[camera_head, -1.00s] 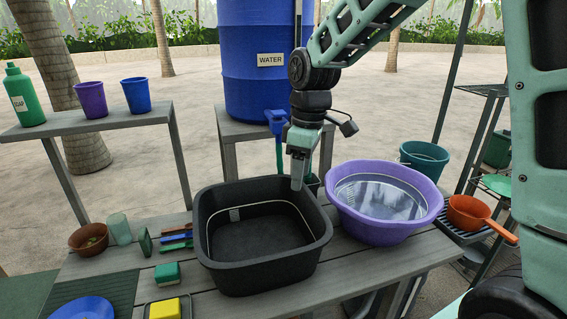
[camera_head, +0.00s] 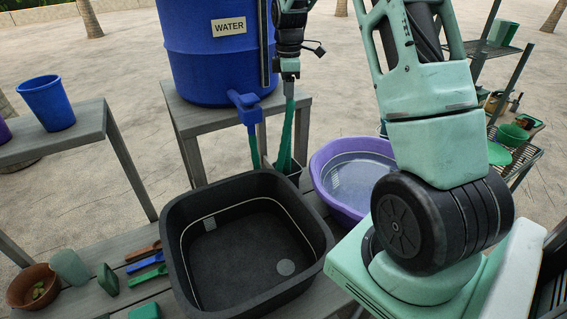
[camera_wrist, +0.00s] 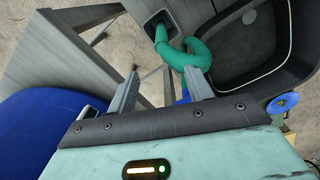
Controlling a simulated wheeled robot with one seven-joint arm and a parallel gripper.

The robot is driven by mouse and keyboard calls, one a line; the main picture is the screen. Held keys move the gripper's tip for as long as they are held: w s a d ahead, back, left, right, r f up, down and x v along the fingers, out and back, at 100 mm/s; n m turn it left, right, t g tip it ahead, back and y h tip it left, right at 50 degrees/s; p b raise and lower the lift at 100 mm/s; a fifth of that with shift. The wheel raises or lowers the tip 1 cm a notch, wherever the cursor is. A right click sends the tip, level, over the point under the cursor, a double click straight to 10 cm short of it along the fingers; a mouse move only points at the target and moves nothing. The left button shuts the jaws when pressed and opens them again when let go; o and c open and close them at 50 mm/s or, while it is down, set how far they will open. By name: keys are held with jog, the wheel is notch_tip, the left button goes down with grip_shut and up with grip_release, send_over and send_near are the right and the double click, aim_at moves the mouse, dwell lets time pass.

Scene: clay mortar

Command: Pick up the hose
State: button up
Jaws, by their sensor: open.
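The green hose (camera_head: 286,135) hangs below the blue tap and loops; one stretch drops from the tap (camera_head: 245,104), another rises out of a dark holder (camera_head: 294,171) behind the black basin. In the wrist view the hose (camera_wrist: 194,55) comes out of the holder and bends in a loop just beyond my fingers, partly behind the right finger. My gripper (camera_head: 289,78) is open, pointing down right above the hose's upper stretch. In the wrist view my fingers (camera_wrist: 163,82) are apart, with nothing clearly held between them. I cannot tell whether a finger touches the hose.
The black basin (camera_head: 178,255) and the purple tub (camera_head: 325,185) stand close in front of the hose. The blue water barrel (camera_head: 205,65) rises on a stand (camera_head: 185,118) behind it. Brushes and a brown bowl (camera_head: 20,292) lie at the left of the table.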

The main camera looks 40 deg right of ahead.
aim_at(287, 127)
notch_tip(287, 127, down, 9)
jog(key=shift+r+p, duration=0.15)
jog(key=shift+p, duration=0.85)
jog(key=shift+s+a+f+p, duration=0.1)
jog(key=shift+f+p, duration=0.5)
jog(key=shift+f, duration=0.8)
jog(key=shift+a+f+p, duration=0.1)
jog(key=shift+f+p, duration=0.5)
jog(key=shift+f, duration=0.75)
jog(key=c, duration=1)
